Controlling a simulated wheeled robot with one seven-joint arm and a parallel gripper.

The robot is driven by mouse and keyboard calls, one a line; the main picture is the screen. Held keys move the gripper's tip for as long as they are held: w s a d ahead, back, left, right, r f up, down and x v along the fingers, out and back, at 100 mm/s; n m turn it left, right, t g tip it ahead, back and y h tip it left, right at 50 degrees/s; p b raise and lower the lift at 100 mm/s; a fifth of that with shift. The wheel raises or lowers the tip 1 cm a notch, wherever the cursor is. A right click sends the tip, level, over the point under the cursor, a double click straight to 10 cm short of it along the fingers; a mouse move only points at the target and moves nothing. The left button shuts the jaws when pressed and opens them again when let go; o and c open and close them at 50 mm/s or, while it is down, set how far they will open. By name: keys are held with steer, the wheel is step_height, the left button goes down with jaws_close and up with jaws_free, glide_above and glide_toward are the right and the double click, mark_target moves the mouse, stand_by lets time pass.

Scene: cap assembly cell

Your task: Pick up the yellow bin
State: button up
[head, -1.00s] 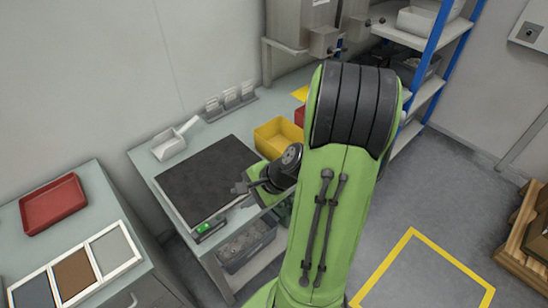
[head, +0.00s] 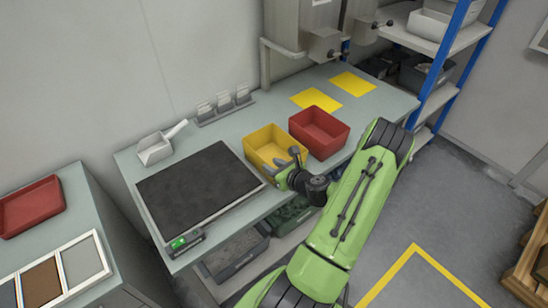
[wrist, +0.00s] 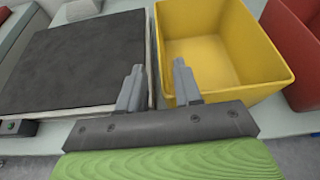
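The yellow bin (head: 262,140) stands on the grey-green bench between the black scale plate and the red bin. It looks empty in the wrist view (wrist: 228,45). My gripper (head: 289,163) is at the bin's near side, by the bench's front edge. In the wrist view my gripper (wrist: 158,85) is open, its two fingers apart with nothing between them. The right finger shows against the bin's near left corner, and the left finger shows over the scale's edge. I cannot tell whether a finger touches the bin.
A red bin (head: 320,130) stands close to the right of the yellow bin. The scale with its black plate (head: 198,185) is on the left. Two yellow squares (head: 316,100) mark bare bench behind. A white scoop (head: 157,148) lies at the back left.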

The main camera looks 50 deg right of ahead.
mark_target(265, 162)
steer(key=x, duration=0.5)
steer(key=shift+r, duration=0.1)
jaws_close()
stand_by(1.2)
